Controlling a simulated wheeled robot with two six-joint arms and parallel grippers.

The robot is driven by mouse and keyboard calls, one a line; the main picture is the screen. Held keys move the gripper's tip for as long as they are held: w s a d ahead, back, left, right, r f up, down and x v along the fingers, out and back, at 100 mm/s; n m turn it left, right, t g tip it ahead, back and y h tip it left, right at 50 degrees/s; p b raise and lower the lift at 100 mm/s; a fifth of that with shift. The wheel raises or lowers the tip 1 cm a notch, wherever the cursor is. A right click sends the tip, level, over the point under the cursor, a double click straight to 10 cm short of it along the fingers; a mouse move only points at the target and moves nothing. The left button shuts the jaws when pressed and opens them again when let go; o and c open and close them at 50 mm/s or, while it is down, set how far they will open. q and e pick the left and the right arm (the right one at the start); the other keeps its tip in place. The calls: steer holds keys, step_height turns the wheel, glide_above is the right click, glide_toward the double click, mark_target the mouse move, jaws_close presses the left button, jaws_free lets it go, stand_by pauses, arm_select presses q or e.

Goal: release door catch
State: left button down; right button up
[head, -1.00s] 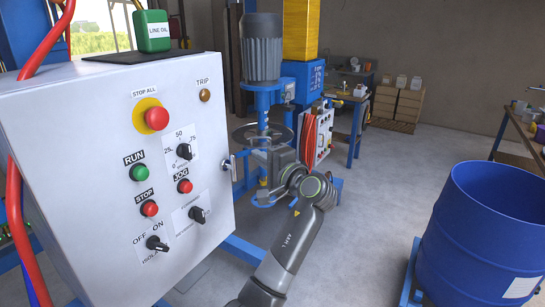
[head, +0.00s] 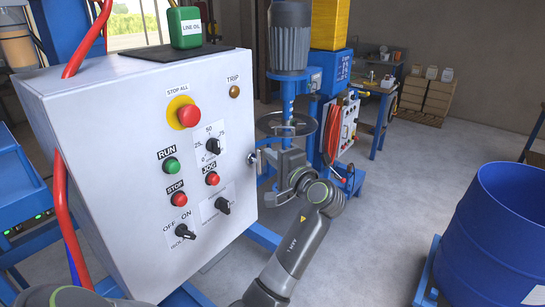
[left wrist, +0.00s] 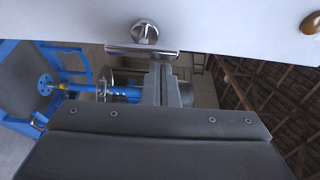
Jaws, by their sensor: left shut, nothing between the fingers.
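The door catch (head: 253,159) is a small silver fitting at the right edge of the light grey control cabinet (head: 110,120) in the head view. In the left wrist view it shows as a round metal knob (left wrist: 145,32) with a metal bar below it. My left gripper (head: 264,161) is just right of the catch, its fingers shut and empty, pointing toward the cabinet edge. In the left wrist view the shut fingers (left wrist: 160,82) are just below the bar; I cannot tell whether they touch it. My right gripper is not in view.
The cabinet front carries a red stop button (head: 189,116), a green run button (head: 172,165) and several knobs. A blue drum (head: 495,235) stands at right, with clear floor between.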

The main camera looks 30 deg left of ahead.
arm_select(q)
steer(key=s+n+g+y+b, duration=0.1)
steer(key=n+b, duration=0.5)
steer(key=b, duration=0.4)
steer(key=s+n+g+y+b, duration=0.1)
steer(key=n+g+y+b, duration=0.1)
steer(key=n+b, duration=0.5)
steer(key=s+n+g+y+b, duration=0.1)
steer(key=n+g+y+b, duration=0.1)
steer(key=n+b, duration=0.5)
steer(key=shift+s+a+f+b, duration=0.15)
steer(key=shift+f+b, duration=0.25)
steer(key=shift+b, duration=3.25)
